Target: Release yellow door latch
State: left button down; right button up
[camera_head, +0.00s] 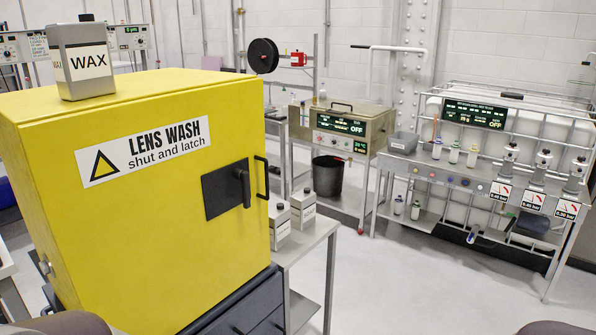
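The yellow cabinet (150,240) fills the left side, with a "LENS WASH shut and latch" label (145,150) on its front. A dark latch plate (222,190) is on the right part of that front. A dark upright latch handle (243,186) sits at the plate's right end. A thin black pull handle (262,178) is just right of it at the front's edge. The yellow door looks closed. Neither of my grippers shows, and nothing is touching the latch.
A WAX bottle (83,60) stands on top of the cabinet. Grey bottles (301,207) stand on a metal side table (308,240) right of it. A black bin (328,176) and a rack bench (470,180) are farther back. The floor (410,280) at front right is clear.

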aim_at(238, 174)
jog(key=i+l+u, duration=0.15)
jog(key=i+l, duration=1)
